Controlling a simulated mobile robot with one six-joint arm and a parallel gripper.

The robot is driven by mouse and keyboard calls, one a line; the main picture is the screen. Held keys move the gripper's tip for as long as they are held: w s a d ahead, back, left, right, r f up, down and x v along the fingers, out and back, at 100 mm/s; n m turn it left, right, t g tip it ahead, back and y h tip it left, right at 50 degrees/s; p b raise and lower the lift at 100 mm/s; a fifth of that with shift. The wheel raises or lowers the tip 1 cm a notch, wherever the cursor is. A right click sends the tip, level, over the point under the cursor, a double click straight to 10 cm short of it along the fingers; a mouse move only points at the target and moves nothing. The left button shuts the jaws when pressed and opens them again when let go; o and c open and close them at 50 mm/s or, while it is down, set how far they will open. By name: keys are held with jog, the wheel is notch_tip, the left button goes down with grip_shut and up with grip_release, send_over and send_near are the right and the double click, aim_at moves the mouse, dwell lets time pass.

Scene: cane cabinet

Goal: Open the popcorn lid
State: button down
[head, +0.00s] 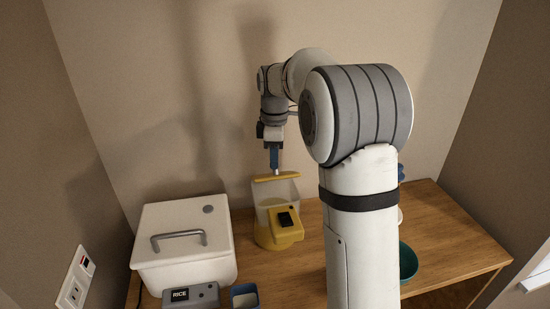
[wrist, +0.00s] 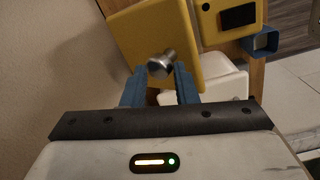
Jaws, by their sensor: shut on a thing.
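The popcorn machine (head: 283,235) is yellow with a pale clear upper bin and a dark panel, and stands on the wooden counter against the wall. Its yellow front with the dark panel shows in the wrist view (wrist: 210,28). The flat yellow lid (head: 277,178) is at the top of the bin; I cannot tell whether a gap lies beneath it. The lid fills the upper middle of the wrist view (wrist: 140,30). My gripper (head: 274,165) points down over the lid. Its blue fingers (wrist: 160,68) are shut on the lid's round metal knob (wrist: 157,66).
A white rice cooker (head: 185,240) with a grey handle stands at the left. A blue cup (head: 245,296) is beside its front panel. A green bowl (head: 408,262) sits right of my arm. The counter's right side (head: 455,245) is clear. Walls close in the back and sides.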

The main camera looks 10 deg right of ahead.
jog(key=shift+w+d+f, duration=0.1)
jog(key=shift+w+f, duration=0.2)
jog(key=shift+f, duration=0.05)
jog(key=c, duration=1.5)
grip_release()
jog(key=shift+w+f, duration=0.1)
jog(key=shift+c, duration=0.2)
jog(key=shift+o, duration=0.9)
jog(key=shift+w+d+f, duration=0.1)
jog(key=shift+w+f, duration=0.05)
jog(key=shift+w, duration=0.15)
jog(key=shift+o, duration=1.1)
jog(key=shift+w+r, duration=0.1)
jog(key=shift+r, duration=0.5)
notch_tip(320, 180, up, 7)
jog(key=shift+s+b, duration=0.2)
jog(key=shift+b, duration=0.25)
